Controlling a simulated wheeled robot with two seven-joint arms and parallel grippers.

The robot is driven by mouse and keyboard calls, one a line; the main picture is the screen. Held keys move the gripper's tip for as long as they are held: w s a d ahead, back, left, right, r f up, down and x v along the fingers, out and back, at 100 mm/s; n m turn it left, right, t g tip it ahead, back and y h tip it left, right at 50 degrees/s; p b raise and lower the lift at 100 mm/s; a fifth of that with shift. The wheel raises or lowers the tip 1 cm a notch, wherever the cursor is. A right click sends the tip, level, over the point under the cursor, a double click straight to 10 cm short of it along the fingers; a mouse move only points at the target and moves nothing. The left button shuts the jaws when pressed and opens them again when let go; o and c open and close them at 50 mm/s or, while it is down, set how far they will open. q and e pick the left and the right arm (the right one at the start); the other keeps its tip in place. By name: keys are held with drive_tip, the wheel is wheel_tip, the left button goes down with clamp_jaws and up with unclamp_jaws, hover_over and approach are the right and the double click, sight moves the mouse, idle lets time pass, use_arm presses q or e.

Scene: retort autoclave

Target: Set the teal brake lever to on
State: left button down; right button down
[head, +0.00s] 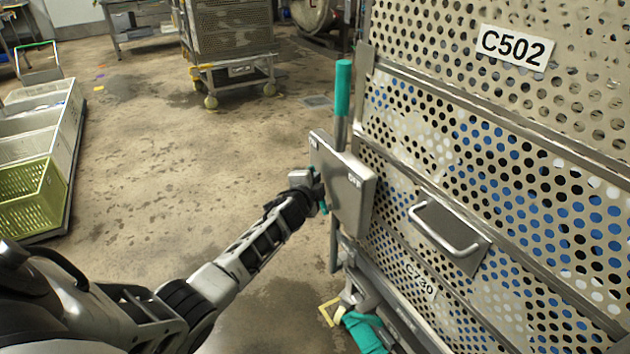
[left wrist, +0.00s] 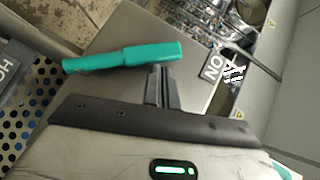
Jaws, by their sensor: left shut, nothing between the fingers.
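The teal brake lever (left wrist: 122,57) lies across the front of the metal switch plate in the left wrist view. In the head view only a sliver of teal (head: 323,206) shows beside my gripper; the rest is hidden. The plate (head: 348,190) reads ON at its left end and OFF at its right. The ON label (left wrist: 213,66) is right of the lever in the wrist view. My left gripper (head: 312,186) is at the plate's left side, shut and empty. Its fingertips (left wrist: 160,70) meet the lever's edge in the picture; contact is unclear. My right gripper is not in view.
The perforated cart C502 (head: 480,130) fills the right side. A post with a teal grip (head: 343,88) rises behind the plate. Crates (head: 35,190) stand at the left and another cage cart (head: 230,40) at the back. The floor between is clear.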

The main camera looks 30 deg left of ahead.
use_arm(q)
drive_tip(key=shift+a+r, duration=0.1)
drive_tip(key=shift+r, duration=0.05)
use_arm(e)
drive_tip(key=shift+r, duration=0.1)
use_arm(q)
drive_tip(key=s+d+r+p, duration=0.5)
drive_tip(key=s+r+p, duration=0.15)
drive_tip(key=s, duration=0.35)
drive_tip(key=s+d+f+n+g+h, duration=0.2)
drive_tip(key=s+d+f+n+h, duration=0.1)
drive_tip(key=s+d, duration=0.6)
drive_tip(key=s+d+f+n+g+h+b, duration=0.1)
drive_tip(key=s+d+f+n+h, duration=0.3)
drive_tip(key=s+d, duration=0.6)
drive_tip(key=s+f+n+g, duration=0.1)
drive_tip(key=s+f+n, duration=0.1)
drive_tip(key=s, duration=0.3)
drive_tip(key=shift+s+d+f, duration=0.15)
drive_tip(key=shift+d+f, duration=0.15)
drive_tip(key=shift+f, duration=0.45)
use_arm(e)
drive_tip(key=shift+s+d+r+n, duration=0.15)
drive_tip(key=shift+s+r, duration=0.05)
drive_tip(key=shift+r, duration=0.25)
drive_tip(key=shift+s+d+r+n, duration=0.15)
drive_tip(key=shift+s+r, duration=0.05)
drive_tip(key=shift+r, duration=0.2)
